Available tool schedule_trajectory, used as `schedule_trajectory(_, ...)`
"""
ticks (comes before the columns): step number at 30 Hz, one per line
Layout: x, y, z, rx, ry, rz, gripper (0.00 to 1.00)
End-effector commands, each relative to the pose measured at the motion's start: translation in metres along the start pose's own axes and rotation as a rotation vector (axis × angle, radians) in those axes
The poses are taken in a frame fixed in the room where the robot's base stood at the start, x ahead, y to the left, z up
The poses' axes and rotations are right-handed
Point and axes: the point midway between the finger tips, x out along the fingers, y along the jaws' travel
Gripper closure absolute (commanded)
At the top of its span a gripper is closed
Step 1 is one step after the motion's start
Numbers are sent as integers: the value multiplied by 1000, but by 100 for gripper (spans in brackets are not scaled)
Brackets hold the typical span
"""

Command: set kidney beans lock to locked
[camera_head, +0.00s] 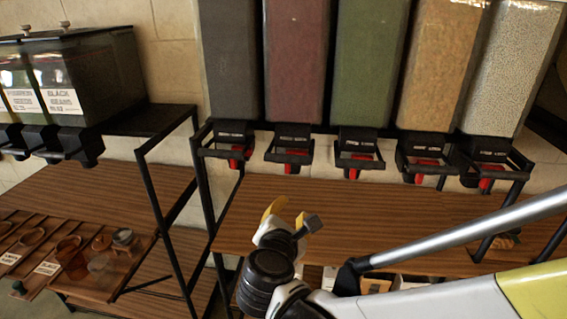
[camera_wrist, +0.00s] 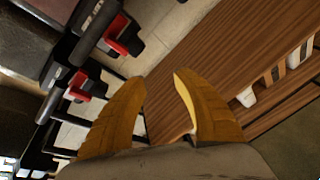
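Several tall clear dispensers stand in a row in the head view. The one with dark red contents (camera_head: 296,62) is second from the left. No label shows on it, so I cannot confirm that it holds the kidney beans. Its black spout (camera_head: 290,147) has a red part (camera_head: 292,168) below; whether this is locked I cannot tell. My gripper (camera_head: 293,217) is below and in front of that spout, above the wooden shelf, apart from it. In the wrist view its yellow fingers (camera_wrist: 161,82) are apart with nothing between them. Red parts (camera_wrist: 122,36) of spouts show at the upper left there.
The wooden shelf (camera_head: 400,205) under the spouts is mostly clear. Black frame posts (camera_head: 205,200) stand to its left. At the left are more bins (camera_head: 105,75), one labelled black beans, and a lower shelf with scoops and a jar (camera_head: 123,237).

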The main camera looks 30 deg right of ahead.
Motion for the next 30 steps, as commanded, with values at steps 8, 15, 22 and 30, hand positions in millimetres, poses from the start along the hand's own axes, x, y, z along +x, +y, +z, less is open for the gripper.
schedule_trajectory(8, -15, 46, 21, -582, -274, 129, 65)
schedule_trajectory(15, 13, 51, 30, -607, -291, 126, 65)
schedule_trajectory(22, 57, 61, 39, -605, -289, 127, 65)
schedule_trajectory(30, 84, 68, 46, -604, -287, 130, 65)
